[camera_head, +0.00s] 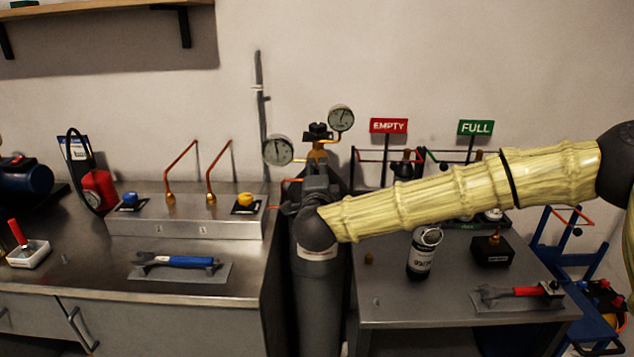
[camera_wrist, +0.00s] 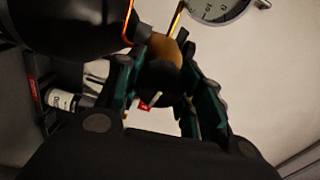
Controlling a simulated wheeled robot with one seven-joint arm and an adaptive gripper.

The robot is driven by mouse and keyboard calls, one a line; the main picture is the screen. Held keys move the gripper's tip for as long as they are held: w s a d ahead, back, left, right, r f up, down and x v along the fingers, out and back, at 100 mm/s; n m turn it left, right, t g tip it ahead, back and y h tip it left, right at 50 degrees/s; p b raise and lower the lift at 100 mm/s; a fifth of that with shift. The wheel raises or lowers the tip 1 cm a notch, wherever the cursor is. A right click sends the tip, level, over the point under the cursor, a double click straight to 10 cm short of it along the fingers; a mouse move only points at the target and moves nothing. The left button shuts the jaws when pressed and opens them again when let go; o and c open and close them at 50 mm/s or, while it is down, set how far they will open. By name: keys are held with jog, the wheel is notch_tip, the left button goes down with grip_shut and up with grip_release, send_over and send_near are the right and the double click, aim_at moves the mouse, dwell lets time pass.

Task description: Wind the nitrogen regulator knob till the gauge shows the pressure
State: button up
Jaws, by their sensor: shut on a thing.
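The regulator (camera_head: 318,152) has a brass body on top of a grey gas cylinder (camera_head: 318,290). A left round gauge (camera_head: 277,150) and a higher right gauge (camera_head: 341,118) are fixed to it; their figures are too small to read. Part of a gauge (camera_wrist: 215,8) shows at the top of the wrist view. My gripper (camera_head: 316,178) is in front of the cylinder's neck. In the wrist view my gripper (camera_wrist: 160,95) has its fingers on both sides of a dark knob (camera_wrist: 162,76) below a brass part and is shut on it. The fingers hide part of the knob.
A steel bench on the left holds a panel (camera_head: 185,222) with copper pipes and a blue-handled wrench (camera_head: 180,262). A right table holds a labelled canister (camera_head: 422,255) and a red-handled wrench (camera_head: 515,292). EMPTY (camera_head: 388,126) and FULL (camera_head: 475,128) signs stand behind my arm.

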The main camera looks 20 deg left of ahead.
jog(key=m+b, duration=0.2)
jog(key=m, duration=0.1)
jog(key=shift+w+d+f+m, duration=0.1)
jog(key=shift+m, duration=0.2)
dwell(0.3)
jog(key=o, duration=1)
jog(key=v, duration=1.2)
